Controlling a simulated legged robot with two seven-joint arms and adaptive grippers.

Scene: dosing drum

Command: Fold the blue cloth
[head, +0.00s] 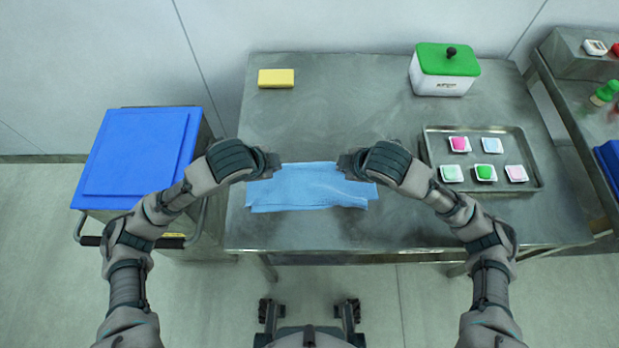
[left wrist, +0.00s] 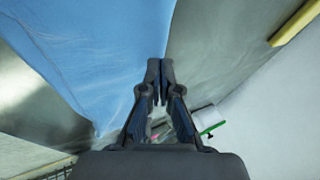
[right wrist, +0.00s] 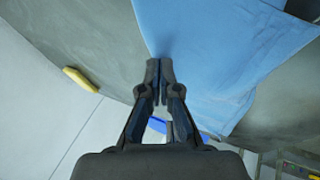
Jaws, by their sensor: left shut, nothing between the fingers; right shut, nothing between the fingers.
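The blue cloth (head: 308,188) lies on the metal table as a wide strip, its long sides running left to right. Its near edge is uneven, with a layer showing at the lower right. My left gripper (head: 272,165) is shut and empty at the cloth's far left corner. My right gripper (head: 345,165) is shut and empty at its far right corner. The cloth also fills much of the left wrist view (left wrist: 105,50) and the right wrist view (right wrist: 215,60), beside the closed fingertips. I cannot tell whether the fingertips touch it.
A yellow sponge (head: 276,78) lies at the table's back left. A white box with a green lid (head: 445,62) stands at the back right. A metal tray (head: 435,140) holds several small coloured dishes on the right. A blue-lidded bin (head: 140,150) stands left of the table. The table's back middle is clear.

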